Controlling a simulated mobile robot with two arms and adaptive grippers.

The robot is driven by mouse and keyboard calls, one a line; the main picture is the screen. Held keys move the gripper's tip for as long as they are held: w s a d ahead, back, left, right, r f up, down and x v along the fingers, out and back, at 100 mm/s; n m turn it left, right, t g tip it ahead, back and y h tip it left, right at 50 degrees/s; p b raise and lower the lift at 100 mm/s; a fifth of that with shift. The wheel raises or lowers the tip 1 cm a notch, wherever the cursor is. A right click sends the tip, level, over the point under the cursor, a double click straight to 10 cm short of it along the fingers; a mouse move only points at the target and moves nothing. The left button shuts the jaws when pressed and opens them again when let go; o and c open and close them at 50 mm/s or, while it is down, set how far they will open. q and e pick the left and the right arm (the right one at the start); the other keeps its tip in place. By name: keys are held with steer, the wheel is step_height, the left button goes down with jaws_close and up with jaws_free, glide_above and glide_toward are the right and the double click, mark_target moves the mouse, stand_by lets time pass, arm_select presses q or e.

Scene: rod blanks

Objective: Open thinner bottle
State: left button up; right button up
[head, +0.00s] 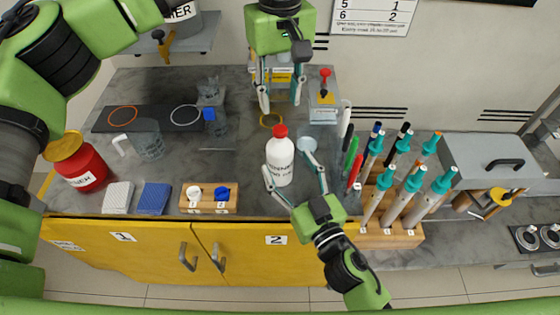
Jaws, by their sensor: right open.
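A wooden rack (395,238) of several teal-collared tubes and pens stands close on the right. A red canister (84,170), a clear jug (148,140), two pads and a small wooden holder (208,208) are on the left. A box with a red knob (323,105) stands behind.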

mark_target(280, 152)
steer(key=shift+x, duration=2.6)
steer(key=shift+c, duration=0.5)
